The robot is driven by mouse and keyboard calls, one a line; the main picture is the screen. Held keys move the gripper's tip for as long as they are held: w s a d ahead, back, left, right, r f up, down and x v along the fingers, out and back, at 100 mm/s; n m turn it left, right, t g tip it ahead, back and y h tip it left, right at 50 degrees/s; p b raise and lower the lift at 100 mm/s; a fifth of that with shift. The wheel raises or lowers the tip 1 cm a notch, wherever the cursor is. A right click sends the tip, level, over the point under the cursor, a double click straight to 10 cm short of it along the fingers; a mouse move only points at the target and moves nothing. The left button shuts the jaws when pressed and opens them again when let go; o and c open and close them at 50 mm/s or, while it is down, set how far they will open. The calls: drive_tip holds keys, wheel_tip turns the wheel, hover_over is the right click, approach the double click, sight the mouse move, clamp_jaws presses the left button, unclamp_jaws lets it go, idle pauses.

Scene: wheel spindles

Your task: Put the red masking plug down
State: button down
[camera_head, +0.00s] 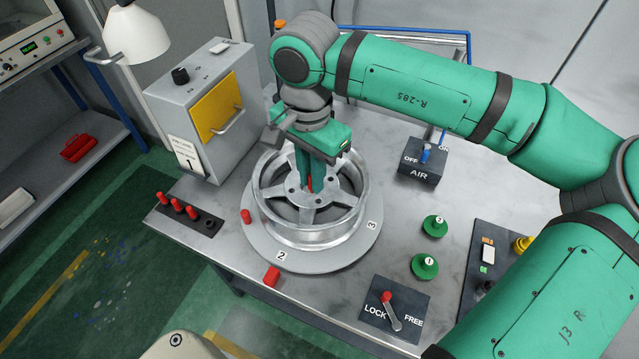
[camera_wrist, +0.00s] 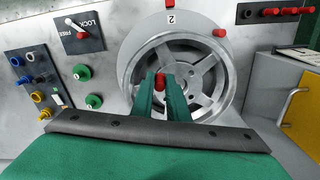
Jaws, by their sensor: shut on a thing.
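My gripper (camera_head: 308,186) points down over the middle of the silver wheel (camera_head: 268,217), which lies flat on a round grey turntable (camera_head: 330,263). Its green fingers are shut on a red masking plug (camera_wrist: 159,82), which shows between the fingertips in the wrist view. In the head view only a sliver of this plug shows near the hub. I cannot tell whether its lower end touches the wheel.
A black rack (camera_head: 207,226) with several red plugs is at the bench's left edge. A grey cabinet (camera_head: 199,92) stands behind it. The AIR switch (camera_head: 421,163), green knobs (camera_head: 434,226) and LOCK/FREE lever panel (camera_head: 395,311) are right of the turntable.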

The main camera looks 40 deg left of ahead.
drive_tip(key=w+a+f, duration=0.1)
drive_tip(key=w+f, duration=0.2)
drive_tip(key=f, duration=0.5)
drive_tip(key=shift+w+a, duration=0.15)
drive_tip(key=shift+w, duration=0.25)
drive_tip(key=shift+f, duration=0.7)
drive_tip(key=c, duration=1.7)
unclamp_jaws()
drive_tip(key=shift+r, duration=0.1)
wheel_tip(320, 180, up, 13)
drive_tip(key=shift+r, duration=0.1)
